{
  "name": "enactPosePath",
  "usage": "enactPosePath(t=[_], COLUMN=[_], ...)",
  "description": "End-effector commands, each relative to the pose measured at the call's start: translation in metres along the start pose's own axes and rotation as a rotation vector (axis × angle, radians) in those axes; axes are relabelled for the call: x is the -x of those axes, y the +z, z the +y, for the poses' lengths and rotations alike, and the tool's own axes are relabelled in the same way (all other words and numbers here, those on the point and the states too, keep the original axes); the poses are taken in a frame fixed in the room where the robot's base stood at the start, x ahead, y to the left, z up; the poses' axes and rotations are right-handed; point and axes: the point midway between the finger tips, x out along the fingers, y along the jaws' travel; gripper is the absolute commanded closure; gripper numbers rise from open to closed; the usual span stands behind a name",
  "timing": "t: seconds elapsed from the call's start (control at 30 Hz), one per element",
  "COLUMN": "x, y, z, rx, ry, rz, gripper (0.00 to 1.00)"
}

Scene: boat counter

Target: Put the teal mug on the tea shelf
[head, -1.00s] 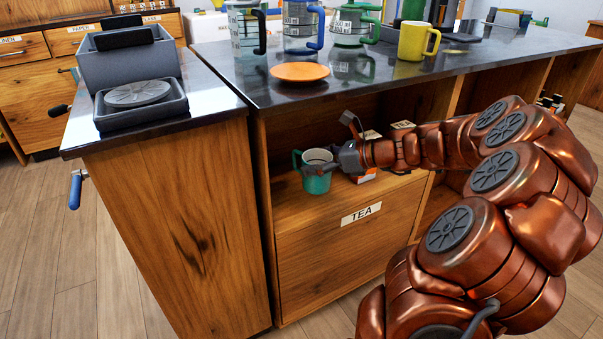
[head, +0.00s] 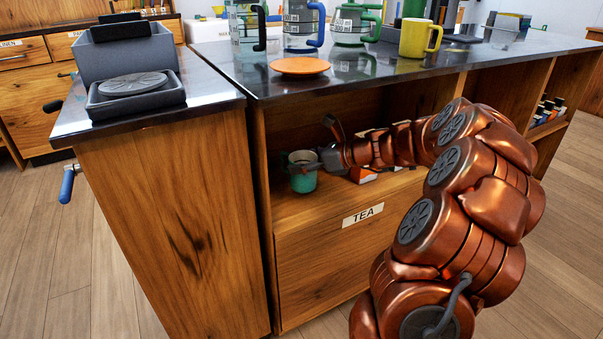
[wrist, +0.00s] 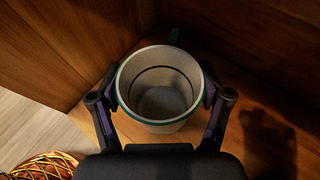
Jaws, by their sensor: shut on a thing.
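The teal mug (head: 303,178) is upright inside the open shelf compartment above the TEA label (head: 363,215), near its left wall. My gripper (head: 306,165) reaches in from the right with its fingers around the mug near the rim. In the wrist view my gripper (wrist: 160,107) has one finger on each side of the mug (wrist: 160,85), which is empty with a pale inside. The tea shelf (head: 335,198) is the wooden floor below it. Whether the mug's base touches the shelf I cannot tell.
An orange and white box (head: 362,175) lies right of the mug, partly behind my arm. On the counter above stand an orange plate (head: 300,66), a yellow mug (head: 418,38) and several jug-like vessels. The left shelf wall (wrist: 62,48) is close to the mug.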

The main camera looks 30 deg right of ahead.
Motion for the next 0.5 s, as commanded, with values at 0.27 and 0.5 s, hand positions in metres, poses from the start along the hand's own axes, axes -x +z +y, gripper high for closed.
enactPosePath(t=[0.27, 0.5], x=[-0.013, -0.013], y=[-0.024, -0.022], z=[-0.003, -0.003], rx=[0.0, 0.0], ry=[-0.001, -0.001], rz=[-0.001, -0.001], gripper=[0.71, 0.71])
